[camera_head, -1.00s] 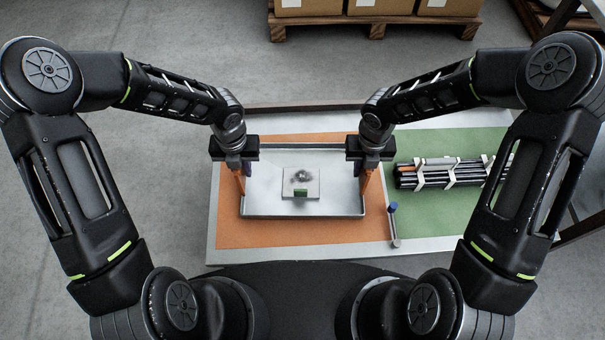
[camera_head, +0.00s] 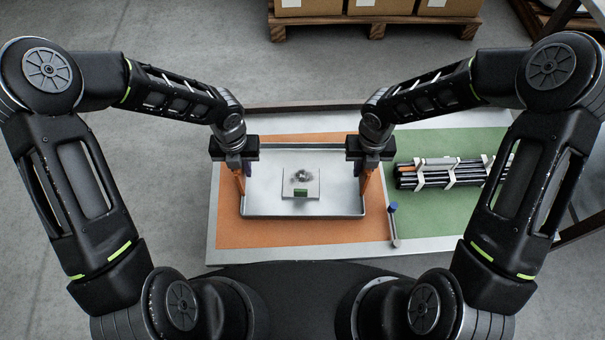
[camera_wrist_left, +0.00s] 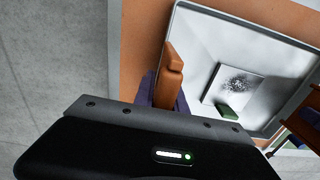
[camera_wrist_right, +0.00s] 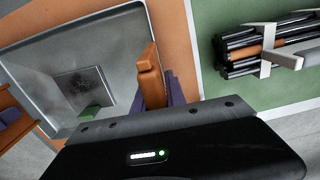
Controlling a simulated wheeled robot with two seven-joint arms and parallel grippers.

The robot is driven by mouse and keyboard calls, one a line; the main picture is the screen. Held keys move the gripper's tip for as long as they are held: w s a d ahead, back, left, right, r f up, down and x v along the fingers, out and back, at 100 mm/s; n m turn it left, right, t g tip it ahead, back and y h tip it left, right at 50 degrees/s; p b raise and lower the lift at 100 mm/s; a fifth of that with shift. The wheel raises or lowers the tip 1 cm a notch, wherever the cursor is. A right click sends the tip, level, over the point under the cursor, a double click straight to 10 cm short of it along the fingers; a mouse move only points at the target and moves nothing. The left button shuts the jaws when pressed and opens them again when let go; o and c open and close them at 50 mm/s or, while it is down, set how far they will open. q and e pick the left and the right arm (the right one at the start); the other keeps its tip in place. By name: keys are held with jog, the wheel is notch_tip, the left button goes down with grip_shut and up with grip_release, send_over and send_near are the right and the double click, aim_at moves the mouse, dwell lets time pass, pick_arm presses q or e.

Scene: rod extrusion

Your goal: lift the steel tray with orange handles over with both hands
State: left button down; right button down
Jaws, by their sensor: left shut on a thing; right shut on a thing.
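The steel tray (camera_head: 275,209) lies over the orange mat, with a square plate (camera_head: 300,184) bearing a dark speckled patch and a small green block (camera_head: 300,193) inside it. My left gripper (camera_head: 238,178) is shut on the tray's left orange handle, which shows in the left wrist view (camera_wrist_left: 170,75). My right gripper (camera_head: 370,178) is shut on the right orange handle, which shows in the right wrist view (camera_wrist_right: 150,78). The fingers are partly hidden by the gripper bodies. Whether the tray touches the mat I cannot tell.
The orange mat (camera_head: 290,234) and a green mat (camera_head: 420,221) lie side by side on the table. A rack of dark rods with some orange (camera_head: 440,172) lies on the green mat. A blue-topped post (camera_head: 393,210) stands between the mats. Boxes on a pallet (camera_head: 380,22) are beyond.

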pick_arm(q)
jog(key=shift+r, duration=0.1)
pick_arm(e)
jog(key=shift+r, duration=0.1)
